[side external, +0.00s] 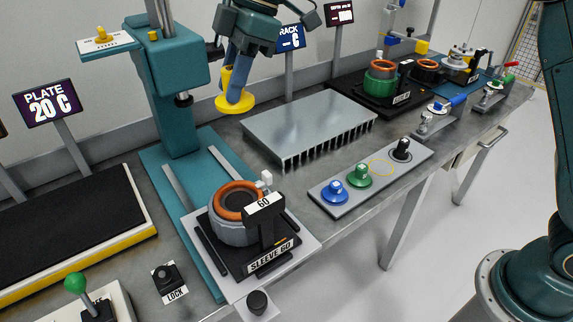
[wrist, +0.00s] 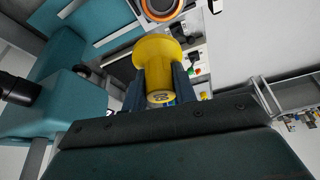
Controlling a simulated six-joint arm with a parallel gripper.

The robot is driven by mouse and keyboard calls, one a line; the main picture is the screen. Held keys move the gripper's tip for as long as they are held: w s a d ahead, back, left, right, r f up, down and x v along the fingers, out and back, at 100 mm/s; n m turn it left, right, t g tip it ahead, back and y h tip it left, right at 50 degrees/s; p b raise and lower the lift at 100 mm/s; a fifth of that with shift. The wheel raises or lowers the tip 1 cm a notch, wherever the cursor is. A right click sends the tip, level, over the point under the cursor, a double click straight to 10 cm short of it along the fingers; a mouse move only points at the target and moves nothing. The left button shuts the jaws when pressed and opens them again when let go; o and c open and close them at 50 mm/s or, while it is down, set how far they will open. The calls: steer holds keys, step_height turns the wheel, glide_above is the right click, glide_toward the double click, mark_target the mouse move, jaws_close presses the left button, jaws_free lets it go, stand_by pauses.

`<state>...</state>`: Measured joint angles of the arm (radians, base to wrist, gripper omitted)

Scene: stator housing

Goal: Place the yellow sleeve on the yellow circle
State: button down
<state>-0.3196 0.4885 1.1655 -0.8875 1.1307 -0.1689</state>
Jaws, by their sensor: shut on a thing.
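The yellow sleeve (side external: 235,102) is a flanged cylinder held in the air in the side view. My gripper (side external: 238,85) is shut on it, with its blue fingers on either side. In the wrist view the sleeve (wrist: 155,65) stands between the two fingers of my gripper (wrist: 160,92), wide flange away from the palm. The yellow circle (side external: 382,168) is a thin ring outline on a grey strip plate (side external: 325,197). It is empty, between a green sleeve (side external: 359,176) and a black one (side external: 402,150). The held sleeve is well up and left of the circle.
A blue sleeve (side external: 335,191) stands at the strip's near end. A finned metal rack (side external: 310,125) lies between my gripper and the strip. A teal press (side external: 175,80) stands left of my gripper. A fixture with a copper ring (side external: 240,200) sits in front.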

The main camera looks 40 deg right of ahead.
steer(key=w+d+f+m+t+h, duration=0.15)
steer(key=w+d+m, duration=0.35)
steer(key=d, duration=0.5)
steer(key=m+t+h, duration=0.2)
steer(key=m+h, duration=0.3)
steer(key=m, duration=1)
glide_above(378, 163)
steer(key=s, duration=0.2)
step_height(378, 163, down, 10)
steer(key=r, duration=0.1)
steer(key=f, duration=1.6)
steer(key=shift+w+a+f, duration=0.15)
steer(key=shift+a+f, duration=0.2)
steer(key=shift+a, duration=0.05)
steer(key=shift+g, duration=0.25)
steer(key=shift+f, duration=1.9)
steer(key=shift+f, duration=0.15)
